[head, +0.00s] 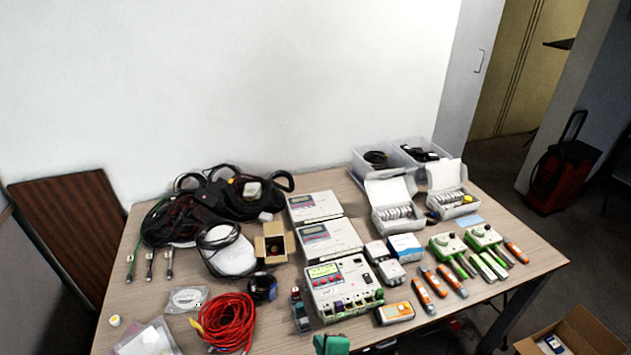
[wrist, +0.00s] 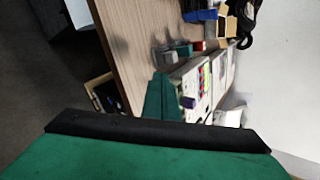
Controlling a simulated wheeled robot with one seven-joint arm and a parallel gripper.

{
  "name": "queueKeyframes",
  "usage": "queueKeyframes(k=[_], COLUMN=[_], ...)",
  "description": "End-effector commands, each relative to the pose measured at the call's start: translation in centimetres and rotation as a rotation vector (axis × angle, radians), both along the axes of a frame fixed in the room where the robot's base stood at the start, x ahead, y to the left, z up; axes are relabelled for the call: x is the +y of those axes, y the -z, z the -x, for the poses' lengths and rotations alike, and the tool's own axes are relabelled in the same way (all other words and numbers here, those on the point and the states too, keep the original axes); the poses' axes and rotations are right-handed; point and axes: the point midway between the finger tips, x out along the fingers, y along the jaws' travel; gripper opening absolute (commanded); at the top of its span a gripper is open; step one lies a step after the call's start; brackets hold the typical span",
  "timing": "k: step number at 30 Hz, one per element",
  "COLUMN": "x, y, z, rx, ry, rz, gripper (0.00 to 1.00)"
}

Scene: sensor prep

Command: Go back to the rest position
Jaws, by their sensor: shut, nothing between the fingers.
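My gripper (head: 332,344) shows as a green piece at the bottom edge of the head view, in front of the table's near edge. In the wrist view my gripper (wrist: 160,97) has its green fingers together with nothing between them. Most of my arm is out of the head view. The table (head: 230,278) has a wood-look top and is crowded with equipment. The wrist view shows the table (wrist: 137,45) tilted, beyond the fingers. My gripper appears apart from the things on it.
A white meter box (head: 340,287) and an orange-and-white device (head: 396,313) stand near the front edge, close to my gripper. A coiled red cable (head: 228,322) lies to the left. An open cardboard box (head: 575,335) is on the lower right, off the table.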

Motion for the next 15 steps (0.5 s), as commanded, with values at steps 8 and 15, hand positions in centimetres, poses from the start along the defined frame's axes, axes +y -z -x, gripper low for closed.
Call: queueKeyframes(k=[8, 15], x=[-0.2, -0.6], y=[4.0, 5.0], z=[6.5, 12.6], rx=[-0.138, -0.25], ry=[-0.11, -0.22], rz=[0.299, 0.595], gripper=[0.0, 0.0])
